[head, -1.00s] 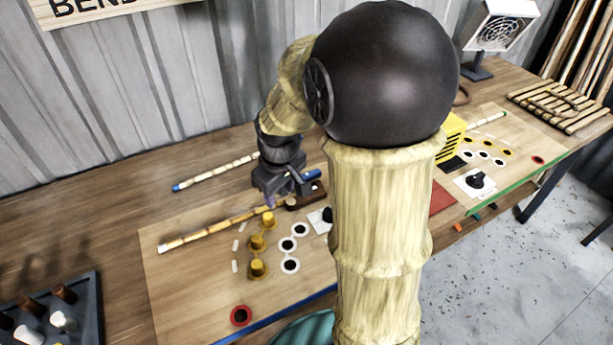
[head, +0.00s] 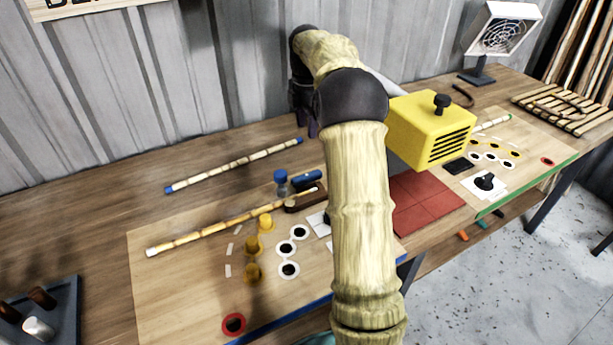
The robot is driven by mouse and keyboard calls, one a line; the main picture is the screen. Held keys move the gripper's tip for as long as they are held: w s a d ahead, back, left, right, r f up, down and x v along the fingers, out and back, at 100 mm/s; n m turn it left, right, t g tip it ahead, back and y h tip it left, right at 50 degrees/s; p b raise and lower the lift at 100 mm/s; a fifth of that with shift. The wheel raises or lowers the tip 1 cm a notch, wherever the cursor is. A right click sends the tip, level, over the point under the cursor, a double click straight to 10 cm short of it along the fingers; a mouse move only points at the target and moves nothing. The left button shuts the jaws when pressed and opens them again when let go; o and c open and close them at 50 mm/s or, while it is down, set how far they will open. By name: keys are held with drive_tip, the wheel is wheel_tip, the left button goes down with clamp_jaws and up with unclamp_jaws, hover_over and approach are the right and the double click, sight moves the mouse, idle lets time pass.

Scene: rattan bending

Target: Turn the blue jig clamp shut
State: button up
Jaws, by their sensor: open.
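The blue jig clamp (head: 307,179) has a blue lever on a dark brown block (head: 305,199), with a round blue knob (head: 280,183) just left of it. It sits at the back of the left bending board (head: 180,290). A tan rattan cane (head: 215,228) lies across the board, its right end at the clamp. I cannot tell how tightly the clamp grips it. My gripper (head: 312,129) points down above the table near the wall, behind and above the clamp, apart from it. It is open and empty, its fingertips small and dark.
Yellow pegs (head: 252,273) and white-ringed holes (head: 289,269) are on the board. A second cane with blue ends (head: 235,165) lies behind. A yellow box (head: 430,125) and red mat (head: 425,205) lie right of my arm. A peg tray (head: 65,300) stands front left.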

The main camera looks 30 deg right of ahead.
sight(307, 175)
wheel_tip(307, 175, down, 17)
drive_tip(key=shift+f+b, duration=0.2)
drive_tip(key=shift+b, duration=0.3)
idle(0.4)
drive_tip(key=c, duration=1)
